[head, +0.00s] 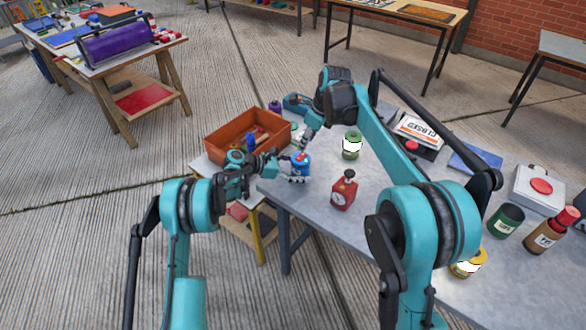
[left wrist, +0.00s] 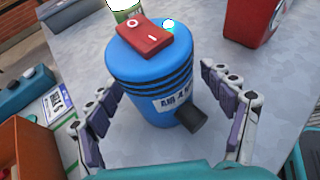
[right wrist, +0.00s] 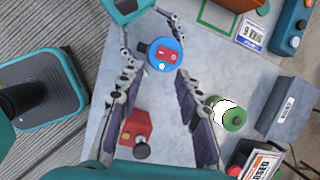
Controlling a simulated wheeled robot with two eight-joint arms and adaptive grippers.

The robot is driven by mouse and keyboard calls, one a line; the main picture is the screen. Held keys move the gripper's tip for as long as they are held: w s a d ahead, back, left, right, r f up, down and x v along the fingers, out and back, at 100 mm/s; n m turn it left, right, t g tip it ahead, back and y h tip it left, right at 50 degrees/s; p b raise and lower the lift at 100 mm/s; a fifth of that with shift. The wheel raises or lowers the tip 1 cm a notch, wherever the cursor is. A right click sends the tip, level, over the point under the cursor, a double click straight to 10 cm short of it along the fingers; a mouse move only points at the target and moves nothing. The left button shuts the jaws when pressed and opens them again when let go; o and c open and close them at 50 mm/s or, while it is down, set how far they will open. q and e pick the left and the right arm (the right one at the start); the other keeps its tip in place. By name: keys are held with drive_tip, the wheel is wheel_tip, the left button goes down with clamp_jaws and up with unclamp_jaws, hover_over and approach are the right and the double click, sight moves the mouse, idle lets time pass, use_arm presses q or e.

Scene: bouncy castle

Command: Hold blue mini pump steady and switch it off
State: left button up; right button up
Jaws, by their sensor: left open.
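The blue mini pump (head: 301,164) stands upright near the left corner of the grey table. In the left wrist view the pump (left wrist: 146,75) shows a red rocker switch (left wrist: 144,34) and a bright cyan light on top, with a dark nozzle at its front. My left gripper (head: 284,168) is open, its fingers (left wrist: 167,95) on either side of the pump with gaps visible. My right gripper (head: 306,139) is above and behind the pump. In the right wrist view its fingers (right wrist: 155,75) are spread and empty, with the pump (right wrist: 165,54) just beyond their tips.
A red container (head: 343,190) stands to the right of the pump and a green jar (head: 352,145) behind it. An orange bin (head: 222,143) is to the left. Signs, boxes and bottles fill the table's right side. Bare tabletop lies around the pump.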

use_arm(q)
drive_tip(key=shift+d, duration=0.1)
drive_tip(key=c, duration=1.5)
drive_tip(key=shift+c, duration=0.8)
use_arm(e)
drive_tip(key=shift+c, duration=0.8)
drive_tip(key=c, duration=0.5)
drive_tip(key=a+n+h, duration=0.1)
drive_tip(key=n, duration=0.1)
drive_tip(key=s+a+f+n+h, duration=0.1)
drive_tip(key=n+h, duration=0.1)
drive_tip(key=s+a+f+n+t+h, duration=0.1)
drive_tip(key=n, duration=0.2)
drive_tip(key=shift+f, duration=0.2)
clamp_jaws()
drive_tip(key=s+a+r+n+t+h, duration=0.1)
drive_tip(key=a+r+n+t+h, duration=0.3)
drive_tip(key=n, duration=0.5)
drive_tip(key=shift+s+a+r+h, duration=0.15)
drive_tip(key=shift+a+r+h, duration=0.1)
drive_tip(key=shift+h, duration=0.25)
